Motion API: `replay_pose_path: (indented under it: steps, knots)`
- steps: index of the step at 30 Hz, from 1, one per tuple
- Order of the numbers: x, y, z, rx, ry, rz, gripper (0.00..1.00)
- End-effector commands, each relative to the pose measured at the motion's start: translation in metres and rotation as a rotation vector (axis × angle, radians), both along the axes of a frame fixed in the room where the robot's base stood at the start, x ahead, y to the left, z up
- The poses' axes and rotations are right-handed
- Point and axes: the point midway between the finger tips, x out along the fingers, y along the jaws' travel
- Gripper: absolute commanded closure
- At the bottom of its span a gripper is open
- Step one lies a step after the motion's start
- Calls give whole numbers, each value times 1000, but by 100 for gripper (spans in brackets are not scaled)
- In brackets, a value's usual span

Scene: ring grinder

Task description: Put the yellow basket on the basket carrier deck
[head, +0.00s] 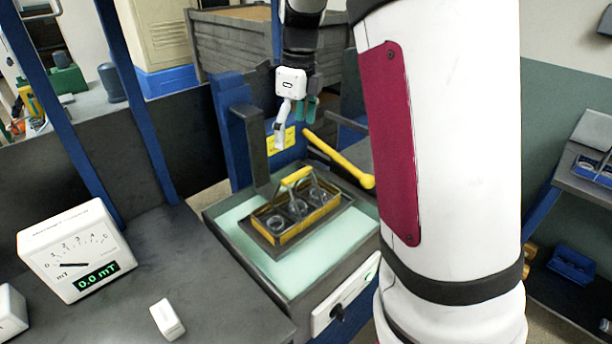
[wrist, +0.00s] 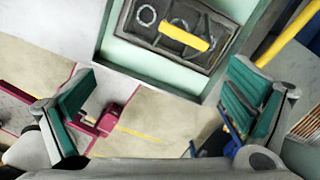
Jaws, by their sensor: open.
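The yellow basket (head: 312,222) stands upright on the pale green top of a grey bench unit. It has a yellow-gripped handle (head: 297,176) raised above it and several metal rings inside. It also shows at the top of the wrist view, where its yellow handle grip (wrist: 183,35) crosses the rings. My gripper (head: 293,122) is open and empty, above and behind the basket, apart from it. In the wrist view, its teal-padded fingers (wrist: 160,108) are spread wide, with the basket beyond them. I cannot pick out the basket carrier deck with certainty.
A yellow bar (head: 340,160) slants close behind the basket, and a dark post (head: 255,150) stands at its back left. A white meter (head: 75,250) reading 0.0 mT and a small white block (head: 167,319) sit on the dark bench. My arm hides much of the right side.

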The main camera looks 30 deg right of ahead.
Motion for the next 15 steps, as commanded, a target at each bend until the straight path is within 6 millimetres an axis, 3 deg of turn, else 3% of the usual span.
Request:
replay_pose_path:
  steps: [1,6,15]
  knots:
    - [-15,9,14,8,-39,134,3]
    - [-63,42,44,-27,-158,639,3]
    - [-156,90,70,-269,-320,1540,3]
